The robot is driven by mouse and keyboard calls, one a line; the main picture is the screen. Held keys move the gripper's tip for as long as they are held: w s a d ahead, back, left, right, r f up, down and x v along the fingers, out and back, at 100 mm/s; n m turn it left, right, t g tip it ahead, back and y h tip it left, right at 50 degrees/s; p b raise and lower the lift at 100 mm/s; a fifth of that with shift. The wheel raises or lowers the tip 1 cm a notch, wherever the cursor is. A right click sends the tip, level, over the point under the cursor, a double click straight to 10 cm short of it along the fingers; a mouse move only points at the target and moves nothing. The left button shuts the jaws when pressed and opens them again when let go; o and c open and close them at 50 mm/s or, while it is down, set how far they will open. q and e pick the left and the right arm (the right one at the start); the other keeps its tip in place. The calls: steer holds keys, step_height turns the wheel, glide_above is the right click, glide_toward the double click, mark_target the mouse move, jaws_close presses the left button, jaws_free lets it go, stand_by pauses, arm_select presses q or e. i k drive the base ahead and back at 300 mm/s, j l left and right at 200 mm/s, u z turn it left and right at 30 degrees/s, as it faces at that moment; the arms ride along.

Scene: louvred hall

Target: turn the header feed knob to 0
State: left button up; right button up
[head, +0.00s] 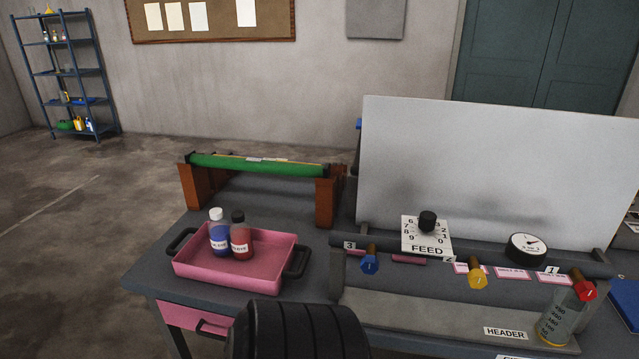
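The feed knob (427,221) is a black round knob standing on a white dial plate (410,243) marked FEED. Digits run around it, with 6, 7, 8 and 9 down the left side and 3, 2, 1 and 0 down the right. The 0 is at the lower right of the knob. No pointer mark can be made out on the knob, so its setting cannot be read. A HEADER label (505,333) is on the bench front, beside a graduated clear cylinder (558,318).
A round gauge (527,247) stands right of the dial. Blue (370,264), yellow (477,279) and red (584,290) valve handles line the front. A pink tray (205,271) holds blue and red bottles. A large pale panel (490,165) rises behind the dial.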

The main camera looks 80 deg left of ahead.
mark_target(427, 218)
steer(key=k+j+u, duration=0.1)
steer(key=u, duration=1.65)
